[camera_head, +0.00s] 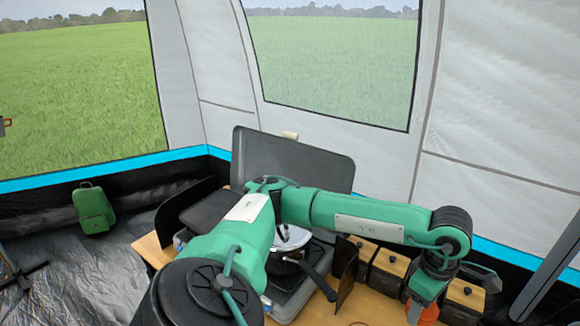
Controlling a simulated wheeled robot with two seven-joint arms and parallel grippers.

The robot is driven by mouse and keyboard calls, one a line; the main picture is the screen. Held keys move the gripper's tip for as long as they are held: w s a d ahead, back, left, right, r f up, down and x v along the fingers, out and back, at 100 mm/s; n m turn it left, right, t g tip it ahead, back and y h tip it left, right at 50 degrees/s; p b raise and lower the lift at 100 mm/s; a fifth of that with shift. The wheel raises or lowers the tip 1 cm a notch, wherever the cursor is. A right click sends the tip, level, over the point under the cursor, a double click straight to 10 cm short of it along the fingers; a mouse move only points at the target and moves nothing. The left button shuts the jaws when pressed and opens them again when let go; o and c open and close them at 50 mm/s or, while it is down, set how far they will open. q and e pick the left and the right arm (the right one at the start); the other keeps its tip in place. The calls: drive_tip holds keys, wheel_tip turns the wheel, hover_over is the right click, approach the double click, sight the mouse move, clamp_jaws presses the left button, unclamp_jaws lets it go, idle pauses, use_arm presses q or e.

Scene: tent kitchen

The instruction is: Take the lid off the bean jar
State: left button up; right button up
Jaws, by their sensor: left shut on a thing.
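My left arm reaches across from the left, and its gripper (426,292) points down at the right end of the table. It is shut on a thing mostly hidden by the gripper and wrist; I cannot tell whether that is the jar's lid. An orange patch (431,312) shows just below the fingers. Dark square containers with wooden tops stand in a row here: two to the left of the gripper (361,250) (391,264) and one to the right (465,294). I cannot tell which vessel is the bean jar. My right gripper is out of view.
A camp stove with a raised dark lid (300,160) stands behind my arm, with a pan (291,240) on it, partly covered. A dark upright panel (345,270) separates stove and containers.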

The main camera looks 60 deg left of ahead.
use_arm(q)
drive_tip(key=n, duration=0.1)
drive_tip(key=a+n, duration=0.1)
drive_tip(key=n, duration=0.1)
drive_tip(key=shift+s, duration=0.25)
drive_tip(key=n, duration=0.1)
drive_tip(key=a+n, duration=0.1)
drive_tip(key=n, duration=0.1)
drive_tip(key=shift+s, duration=0.15)
drive_tip(key=s+a+n+p, duration=0.1)
drive_tip(key=a+n, duration=0.5)
drive_tip(key=n, duration=1.3)
drive_tip(key=shift+s+r, duration=0.35)
drive_tip(key=shift+s, duration=0.4)
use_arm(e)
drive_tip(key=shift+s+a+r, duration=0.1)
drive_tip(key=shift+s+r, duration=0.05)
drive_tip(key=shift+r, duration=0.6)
use_arm(q)
wheel_tip(320, 180, down, 15)
drive_tip(key=p, duration=0.5)
drive_tip(key=shift+f, duration=0.15)
wheel_tip(320, 180, down, 4)
drive_tip(key=shift+r+p, duration=0.1)
drive_tip(key=shift+p, duration=0.65)
drive_tip(key=shift+f, duration=0.45)
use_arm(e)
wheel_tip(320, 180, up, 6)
